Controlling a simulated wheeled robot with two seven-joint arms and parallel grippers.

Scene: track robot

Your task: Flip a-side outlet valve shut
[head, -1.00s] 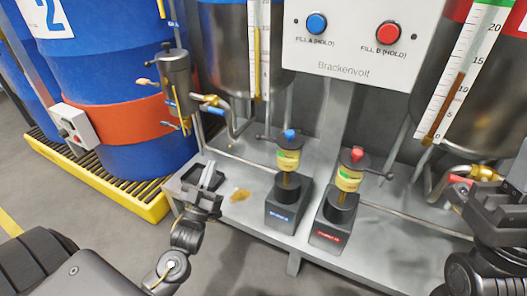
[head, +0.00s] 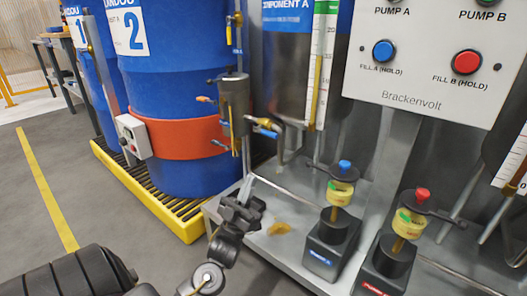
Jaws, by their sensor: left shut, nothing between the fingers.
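A brass valve with a blue lever (head: 268,124) sits on the outlet pipe at the lower left of the steel component A tank (head: 288,70). I take it for the a-side outlet valve; its exact lever position is too small to tell. My left gripper (head: 246,188) is shut and empty. It shows below the valve and slightly left of it in the picture, apart from it, near the left end of the grey bench. My right gripper is out of view.
A grey filter canister (head: 234,105) with small levers stands just left of the valve. Blue drums (head: 180,70) stand on a yellow spill pallet (head: 165,212). Two black pumps (head: 332,245) stand on the bench (head: 285,262), with an amber spill (head: 279,229) beside them. A control panel (head: 425,60) hangs above.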

